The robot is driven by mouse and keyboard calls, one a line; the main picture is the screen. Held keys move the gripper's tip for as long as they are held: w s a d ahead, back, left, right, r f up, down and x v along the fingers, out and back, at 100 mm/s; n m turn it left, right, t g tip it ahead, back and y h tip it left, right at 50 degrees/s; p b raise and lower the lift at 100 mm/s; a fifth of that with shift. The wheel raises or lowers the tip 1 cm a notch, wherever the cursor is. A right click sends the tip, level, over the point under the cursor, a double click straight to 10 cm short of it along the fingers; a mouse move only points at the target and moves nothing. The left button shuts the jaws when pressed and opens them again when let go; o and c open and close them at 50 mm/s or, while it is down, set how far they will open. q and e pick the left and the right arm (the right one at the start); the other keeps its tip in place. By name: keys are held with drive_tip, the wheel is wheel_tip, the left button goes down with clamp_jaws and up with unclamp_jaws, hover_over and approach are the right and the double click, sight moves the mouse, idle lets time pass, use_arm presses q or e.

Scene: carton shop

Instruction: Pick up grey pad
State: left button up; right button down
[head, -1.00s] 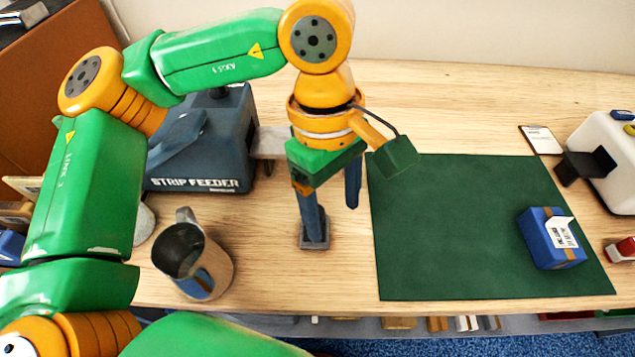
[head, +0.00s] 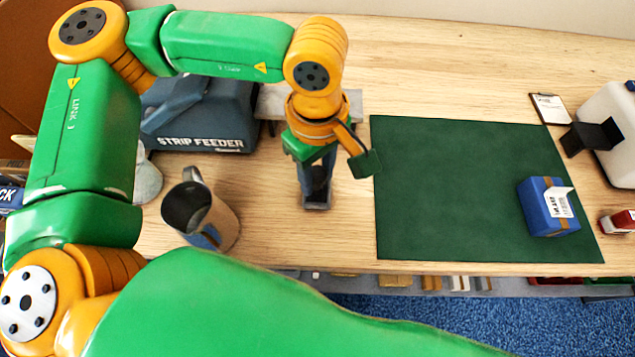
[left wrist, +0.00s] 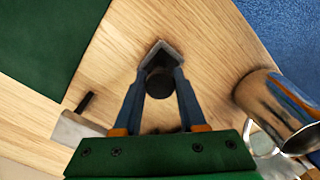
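The grey pad (head: 317,205) is a small flat block with a black round knob on top. It stands on the wooden table between the metal mug and the green mat. My left gripper (head: 317,185) points down over it. In the left wrist view, its two blue fingers (left wrist: 160,88) close in on both sides of the black knob and appear to touch it. The pad's grey edge (left wrist: 166,47) shows just beyond the fingertips. I see no clear gap under the pad. My right gripper is in neither view.
A metal mug (head: 212,222) stands left of the pad. The strip feeder (head: 200,125) is behind it. The green mat (head: 440,190) lies to the right, with a blue box (head: 537,215) on it. Most of the mat is bare.

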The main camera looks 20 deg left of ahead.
use_arm(q)
clamp_jaws()
drive_tip(key=shift+r, duration=0.1)
